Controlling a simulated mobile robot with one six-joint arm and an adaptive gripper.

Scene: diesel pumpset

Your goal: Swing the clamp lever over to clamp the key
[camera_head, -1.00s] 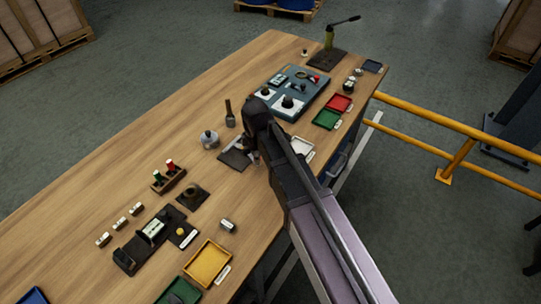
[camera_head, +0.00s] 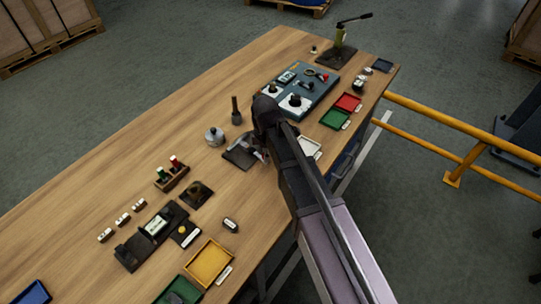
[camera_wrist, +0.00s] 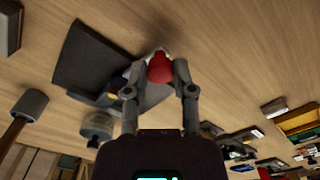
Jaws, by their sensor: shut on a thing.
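My gripper (camera_wrist: 160,72) has its two fingers closed around a red knob (camera_wrist: 160,68) in the wrist view. I take the knob to be the end of the clamp lever; the lever's arm is mostly hidden behind the fingers. Beside it lies a dark fixture plate (camera_wrist: 85,62) with grey metal parts, partly covered by the left finger.
A grey round part (camera_head: 214,136) and an upright dark-handled tool (camera_head: 236,111) stand just beyond the plate. A white tray (camera_head: 309,146) lies to the right, near the bench edge. A blue-grey panel (camera_head: 312,84) lies farther back. Bare wood is free to the left.

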